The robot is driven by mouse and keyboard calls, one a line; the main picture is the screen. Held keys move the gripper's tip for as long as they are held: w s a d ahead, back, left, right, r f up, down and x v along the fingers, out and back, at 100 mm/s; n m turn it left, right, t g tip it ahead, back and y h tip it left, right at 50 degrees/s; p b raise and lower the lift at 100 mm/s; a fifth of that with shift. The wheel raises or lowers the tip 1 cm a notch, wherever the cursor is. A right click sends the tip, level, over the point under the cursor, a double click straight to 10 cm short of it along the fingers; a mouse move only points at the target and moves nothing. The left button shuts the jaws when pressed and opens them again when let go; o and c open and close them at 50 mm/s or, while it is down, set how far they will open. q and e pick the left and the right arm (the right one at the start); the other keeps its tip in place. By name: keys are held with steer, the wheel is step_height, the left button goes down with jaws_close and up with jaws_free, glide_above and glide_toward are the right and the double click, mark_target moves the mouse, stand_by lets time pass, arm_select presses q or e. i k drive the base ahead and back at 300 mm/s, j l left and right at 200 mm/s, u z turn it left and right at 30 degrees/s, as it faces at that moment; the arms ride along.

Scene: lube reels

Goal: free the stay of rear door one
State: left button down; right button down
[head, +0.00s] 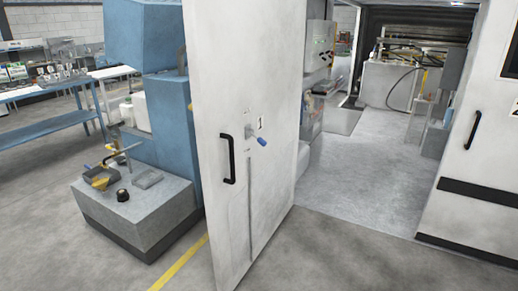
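A white door panel (215,70) marked with a "1" stands swung open in the middle of the head view. A small grey lever with a blue grip (262,141) sits on its face beside the number, pointing right and slightly down. A thin grey vertical strip (250,205) runs below it to near the door's foot. I cannot tell for sure which of these parts is the stay. A black handle (230,160) is on the door left of the lever. Neither of my grippers is in view.
Right of the door is an open bay with clear grey floor (365,180). A white panel (485,170) with a black handle borders it on the right. Left of the door stands a blue machine (140,35) on a grey block (140,205). The floor in front is free.

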mark_target(260, 140)
steer(key=i+j+z, duration=0.2)
steer(key=i+j, duration=0.75)
steer(key=i+j+z, duration=0.25)
steer(key=i+j, duration=0.75)
steer(key=j, duration=0.1)
